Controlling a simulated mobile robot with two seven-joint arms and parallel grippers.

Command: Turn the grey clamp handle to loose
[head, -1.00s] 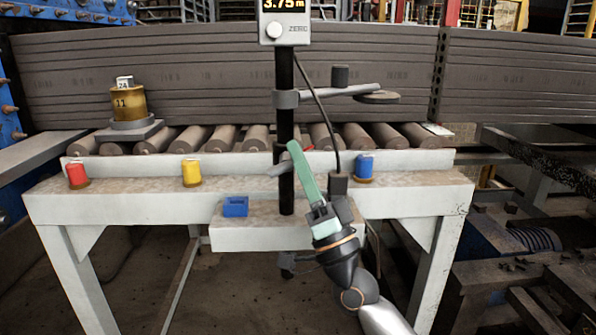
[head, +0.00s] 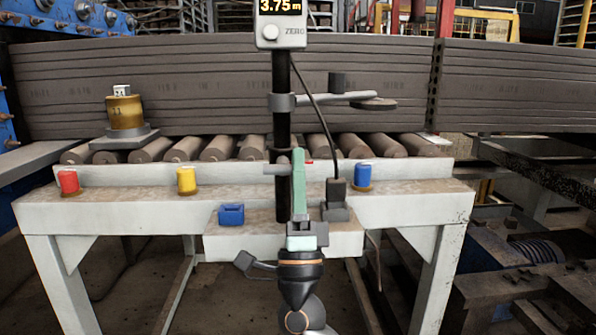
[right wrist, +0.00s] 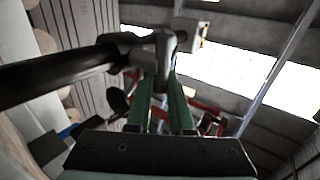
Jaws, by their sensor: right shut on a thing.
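The grey clamp handle (head: 276,169) sits low on the black post (head: 282,120), at the height of the rollers. My right gripper (head: 299,156) comes up from below, its green fingers upright just right of the post. In the right wrist view, the grey handle (right wrist: 165,55) shows at the tips of the green fingers (right wrist: 162,88), which are shut on it. The fingers hide part of the handle in the head view. I cannot read any loose or tight mark. My left gripper is not in view.
The post carries a display reading 3.75 m (head: 281,20) and a grey side arm (head: 335,98). A black cable hangs to a black plug (head: 336,195). Red (head: 68,182), yellow (head: 186,180) and blue (head: 362,175) pieces stand on the bench; a blue block (head: 231,214) lies nearer.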

